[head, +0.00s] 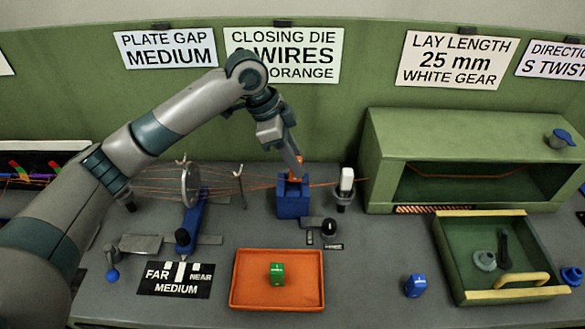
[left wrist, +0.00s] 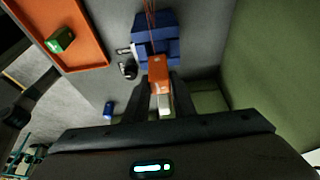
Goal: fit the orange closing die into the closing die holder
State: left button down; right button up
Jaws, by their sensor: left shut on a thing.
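The orange closing die (head: 296,169) shows small at the top of the blue closing die holder (head: 293,200), with copper wires running past. My left gripper (head: 297,174) reaches down from above and is shut on the die. In the left wrist view the orange die (left wrist: 158,72) lies between the two dark fingers (left wrist: 160,88), its end at the edge of the blue holder (left wrist: 157,47). I cannot tell whether the die sits in the holder or just above it. The fingers partly hide it. My right gripper is not in view.
A green die (head: 277,274) sits in the orange tray (head: 310,298) in front. A blue die (head: 415,286) stands on the grey bench. A black-knobbed lever (head: 329,227) is close in front of the holder. A white-topped post (head: 346,185) stands right of it. The green housing (head: 385,175) is further right.

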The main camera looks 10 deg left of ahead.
pick_arm(q)
jog(key=shift+a+f, duration=0.15)
jog(key=shift+a, duration=0.15)
jog(key=shift+f+p, duration=0.75)
jog(key=shift+f, duration=1.3)
jog(key=shift+f, duration=0.1)
jog(key=c, duration=1.5)
grip_release()
